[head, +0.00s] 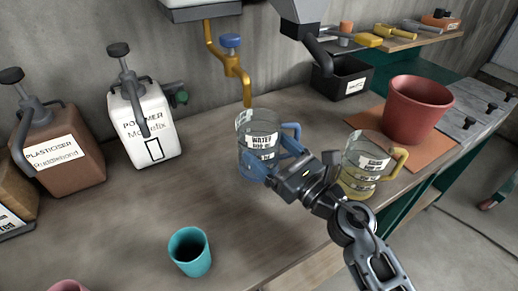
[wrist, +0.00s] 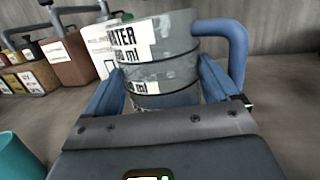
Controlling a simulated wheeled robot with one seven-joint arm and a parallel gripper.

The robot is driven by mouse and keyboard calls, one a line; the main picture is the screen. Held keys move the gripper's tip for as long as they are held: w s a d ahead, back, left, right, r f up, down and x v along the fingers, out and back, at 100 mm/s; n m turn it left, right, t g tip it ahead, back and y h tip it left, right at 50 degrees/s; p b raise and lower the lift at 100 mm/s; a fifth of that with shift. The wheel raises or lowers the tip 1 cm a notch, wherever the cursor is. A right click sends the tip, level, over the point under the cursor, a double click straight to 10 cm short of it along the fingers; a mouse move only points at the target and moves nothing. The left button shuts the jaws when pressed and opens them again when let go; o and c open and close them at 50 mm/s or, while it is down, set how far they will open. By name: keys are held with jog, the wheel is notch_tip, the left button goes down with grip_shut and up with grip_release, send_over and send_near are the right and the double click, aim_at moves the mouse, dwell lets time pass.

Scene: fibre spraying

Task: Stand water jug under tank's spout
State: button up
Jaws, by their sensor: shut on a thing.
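The water jug (head: 256,133) is clear, with a blue handle and a white WATER label. My gripper (head: 270,168) has its blue fingers closed around the jug's sides from the front right. In the wrist view the jug (wrist: 172,72) stands upright between the fingers (wrist: 165,95), its handle to the right; its base is hidden by the gripper. I cannot tell whether the jug touches the bench. The tank (head: 200,12) is at the top, partly cut off. Its yellow spout (head: 233,66) with a blue tap hangs down, the tip appearing just above the jug's back-left rim.
A yellow-handled jug (head: 366,170) stands close right of my gripper. A dark spout (head: 318,48) hangs at upper right, near a black bin (head: 342,80). A red pot (head: 417,108) is farther right. A teal cup (head: 190,252) stands front left; a white polymer container (head: 147,128) stands left.

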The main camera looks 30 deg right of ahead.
jog(key=x, duration=0.2)
jog(key=shift+w+a+f, duration=0.15)
jog(key=shift+w, duration=0.3)
jog(key=f, duration=0.1)
jog(key=f+b, duration=0.1)
jog(key=f, duration=0.1)
jog(key=shift+w+a, duration=0.1)
jog(key=shift+w, duration=0.25)
jog(key=shift+f, duration=0.25)
jog(key=shift+f+b, duration=0.25)
jog(key=shift+b, duration=0.15)
jog(key=o, duration=0.8)
jog(key=shift+o, duration=0.2)
jog(key=shift+r, duration=0.1)
